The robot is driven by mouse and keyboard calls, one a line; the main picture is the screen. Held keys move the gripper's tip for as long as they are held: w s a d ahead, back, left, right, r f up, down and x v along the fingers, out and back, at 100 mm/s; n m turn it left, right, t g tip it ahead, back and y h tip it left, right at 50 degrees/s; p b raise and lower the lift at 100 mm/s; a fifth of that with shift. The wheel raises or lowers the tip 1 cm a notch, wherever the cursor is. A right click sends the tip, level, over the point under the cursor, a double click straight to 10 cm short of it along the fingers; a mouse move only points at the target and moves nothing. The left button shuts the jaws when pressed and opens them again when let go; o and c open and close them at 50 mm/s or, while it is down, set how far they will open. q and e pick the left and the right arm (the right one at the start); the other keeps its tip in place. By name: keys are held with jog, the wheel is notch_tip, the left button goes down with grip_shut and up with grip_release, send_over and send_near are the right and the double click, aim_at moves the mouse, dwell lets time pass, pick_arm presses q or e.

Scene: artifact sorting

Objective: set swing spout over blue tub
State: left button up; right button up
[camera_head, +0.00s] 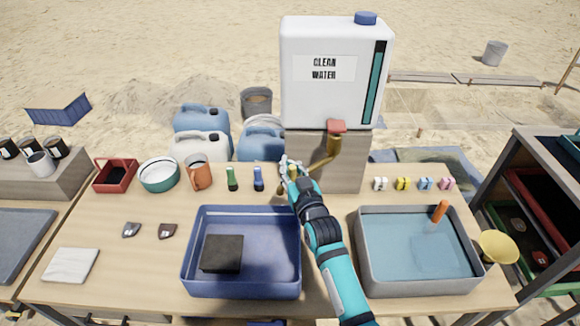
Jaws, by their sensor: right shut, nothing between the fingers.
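The brass swing spout (322,163) comes from the tap under the white clean water tank (335,85), which has a red handle (337,126). The spout points left, toward the back edge above the blue tub. The blue tub (190,270) stands at the front centre-left of the table, with a dark block (222,253) inside. My right gripper (288,168) is shut and empty at the spout's outer end. It partly hides that end, and I cannot tell whether they touch. My left gripper is not in view.
A grey tub (365,268) with water and an orange-handled tool (440,211) stands right of my right arm. Green (232,179) and blue (258,179) bottles stand left of the gripper. A mug (199,173), a bowl (159,175) and a red tray (115,177) line the back left.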

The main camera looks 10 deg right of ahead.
jog(key=o, duration=0.7)
jog(key=shift+a+r, duration=0.1)
jog(key=shift+a, duration=0.1)
jog(key=shift+o, duration=1)
jog(key=shift+d, duration=0.15)
jog(key=s+d, duration=0.1)
jog(key=s, duration=1.1)
jog(key=shift+d, duration=0.2)
